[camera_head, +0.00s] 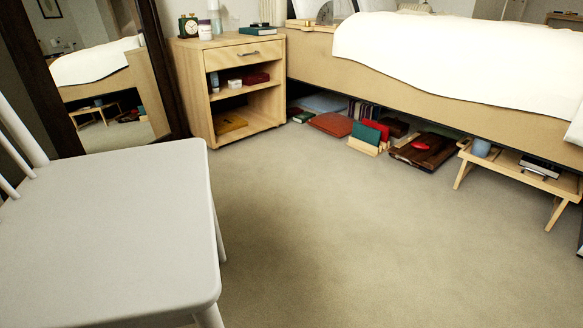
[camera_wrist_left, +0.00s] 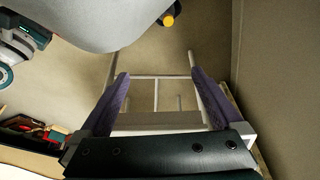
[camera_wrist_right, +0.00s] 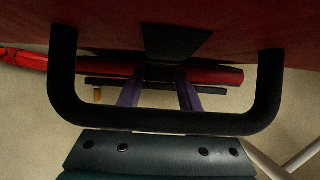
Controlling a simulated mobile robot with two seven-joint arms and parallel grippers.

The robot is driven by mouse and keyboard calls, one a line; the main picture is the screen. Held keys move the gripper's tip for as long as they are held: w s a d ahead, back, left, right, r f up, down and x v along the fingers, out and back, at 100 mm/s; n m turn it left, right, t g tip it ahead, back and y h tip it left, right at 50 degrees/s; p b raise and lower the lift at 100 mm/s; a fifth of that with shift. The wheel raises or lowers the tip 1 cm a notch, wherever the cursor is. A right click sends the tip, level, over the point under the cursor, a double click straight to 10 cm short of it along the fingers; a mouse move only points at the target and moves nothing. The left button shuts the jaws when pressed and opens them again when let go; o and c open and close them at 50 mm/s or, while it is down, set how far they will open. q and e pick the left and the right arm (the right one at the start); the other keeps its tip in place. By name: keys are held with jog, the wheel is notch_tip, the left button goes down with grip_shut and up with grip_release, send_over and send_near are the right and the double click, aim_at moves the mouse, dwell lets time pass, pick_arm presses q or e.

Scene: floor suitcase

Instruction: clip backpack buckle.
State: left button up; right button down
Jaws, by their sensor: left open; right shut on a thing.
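No backpack or buckle can be made out. In the right wrist view a red case (camera_wrist_right: 90,22) with a black U-shaped handle (camera_wrist_right: 63,85) fills the upper part. My right gripper (camera_wrist_right: 158,78) has its purple fingers behind the handle's bar, shut on a dark piece (camera_wrist_right: 155,73) at the red case's edge; the exact grip is partly hidden. In the left wrist view my left gripper (camera_wrist_left: 160,82) is open and empty, its two purple fingers wide apart. Neither gripper shows in the head view.
A white chair (camera_head: 110,235) stands at the left front, beside a mirror (camera_head: 100,80). A wooden nightstand (camera_head: 190,90) stands by the bed (camera_head: 400,70). Books, boxes and a small wooden tray table (camera_head: 510,165) lie under the bed. The carpet (camera_head: 370,240) in the middle is clear.

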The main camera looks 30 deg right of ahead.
jog(key=shift+r+p, duration=0.4)
jog(key=shift+r, duration=0.5)
jog(key=shift+a, duration=0.25)
jog(key=c, duration=0.8)
grip_release()
pick_arm(q)
jog(key=shift+r, duration=0.8)
pick_arm(e)
jog(key=o, duration=0.5)
jog(key=shift+d+f, duration=0.1)
jog(key=shift+d, duration=0.1)
pick_arm(q)
notch_tip(320, 180, up, 9)
jog(key=p, duration=0.8)
jog(key=shift+p, duration=0.4)
pick_arm(e)
jog(key=v, duration=1)
jog(key=shift+s, duration=0.1)
